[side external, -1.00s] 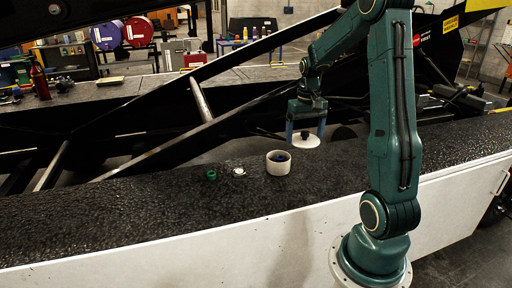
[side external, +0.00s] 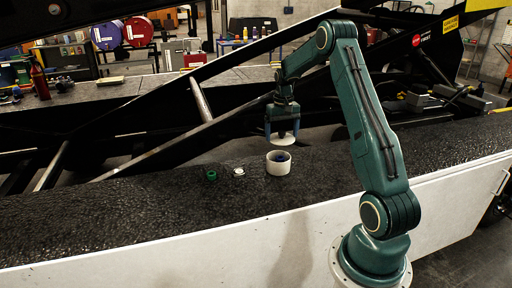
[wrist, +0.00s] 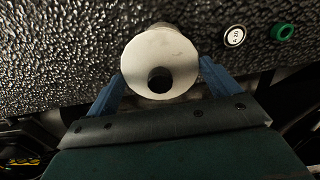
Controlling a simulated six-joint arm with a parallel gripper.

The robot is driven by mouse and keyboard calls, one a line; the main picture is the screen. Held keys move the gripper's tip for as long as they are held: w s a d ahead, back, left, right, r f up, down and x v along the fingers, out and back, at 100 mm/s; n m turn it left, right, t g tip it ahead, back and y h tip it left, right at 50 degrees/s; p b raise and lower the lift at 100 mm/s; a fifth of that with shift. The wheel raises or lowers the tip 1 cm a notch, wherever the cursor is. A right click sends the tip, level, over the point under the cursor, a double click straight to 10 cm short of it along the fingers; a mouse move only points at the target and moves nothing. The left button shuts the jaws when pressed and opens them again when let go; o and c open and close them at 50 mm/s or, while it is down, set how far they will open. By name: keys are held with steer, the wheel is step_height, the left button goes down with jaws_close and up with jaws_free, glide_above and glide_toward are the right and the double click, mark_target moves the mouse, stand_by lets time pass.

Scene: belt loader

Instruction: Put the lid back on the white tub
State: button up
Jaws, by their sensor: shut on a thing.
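The white tub (side external: 278,168) stands upright on the black textured belt, its top open, with something dark blue inside. My gripper (side external: 282,135) is shut on the white lid (side external: 283,142), a round disc with a dark knob on top. The lid hangs roughly level just above the tub and slightly to its right, apart from it. In the wrist view the lid (wrist: 160,52) lies between my blue fingertips (wrist: 162,75). It hides most of the tub (wrist: 163,28), of which only a small part shows beyond the lid's far edge.
A white round piece marked "A 20" (wrist: 234,37) and a green ring (wrist: 282,32) lie on the belt, left of the tub in the side view. Dark diagonal frame beams (side external: 175,140) rise behind the belt. The belt left of the green ring is clear.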

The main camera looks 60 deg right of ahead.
steer(key=shift+w+d+f, duration=0.4)
steer(key=shift+w+f, duration=0.1)
steer(key=shift+w, duration=0.05)
steer(key=shift+f, duration=0.25)
steer(key=shift+f, duration=2.9)
steer(key=shift+f, duration=0.2)
stand_by(0.4)
steer(key=o, duration=0.8)
steer(key=shift+c, duration=0.2)
steer(key=shift+r, duration=0.1)
steer(key=shift+r, duration=3.4)
